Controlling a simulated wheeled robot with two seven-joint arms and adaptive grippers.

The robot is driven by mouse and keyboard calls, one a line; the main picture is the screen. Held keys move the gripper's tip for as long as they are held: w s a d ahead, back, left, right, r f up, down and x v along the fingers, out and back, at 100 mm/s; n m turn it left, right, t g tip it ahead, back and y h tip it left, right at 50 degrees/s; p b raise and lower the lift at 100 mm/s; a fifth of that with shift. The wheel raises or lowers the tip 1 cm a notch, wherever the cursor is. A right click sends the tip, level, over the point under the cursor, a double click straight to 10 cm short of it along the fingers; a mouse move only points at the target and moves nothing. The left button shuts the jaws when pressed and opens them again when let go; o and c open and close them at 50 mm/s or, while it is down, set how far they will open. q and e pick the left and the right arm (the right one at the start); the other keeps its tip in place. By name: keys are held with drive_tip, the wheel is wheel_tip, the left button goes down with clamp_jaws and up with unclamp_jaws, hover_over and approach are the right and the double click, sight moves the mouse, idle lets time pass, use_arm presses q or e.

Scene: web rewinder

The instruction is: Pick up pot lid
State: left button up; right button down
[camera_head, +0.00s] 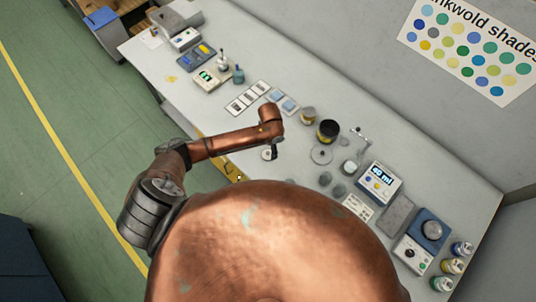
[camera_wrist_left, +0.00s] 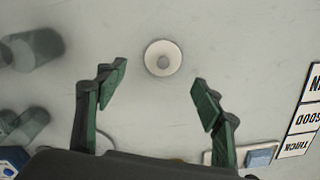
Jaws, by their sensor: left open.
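A pale round lid with a small grey knob in its middle lies flat on the table; in the left wrist view this pot lid (camera_wrist_left: 150,51) is just ahead of and between the fingertips. In the head view the lid (camera_head: 266,155) shows beside the tip of my left gripper (camera_head: 273,149), which partly covers it. My left gripper (camera_wrist_left: 160,84) is open with nothing between its green-padded fingers, above the table and apart from the lid. My right gripper is not in view.
Sample cards (camera_head: 248,97) lie to the left. A display unit (camera_head: 379,183) is farther right. The table (camera_head: 225,125) around the lid is mostly clear.

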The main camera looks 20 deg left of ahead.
sight(268, 152)
use_arm(q)
drive_tip(key=f, duration=0.5)
drive_tip(key=shift+s+a+f+p, duration=0.15)
drive_tip(key=shift+a+f+p, duration=0.15)
drive_tip(key=shift+p, duration=0.05)
drive_tip(key=shift+c, duration=0.6)
drive_tip(key=c, duration=0.7)
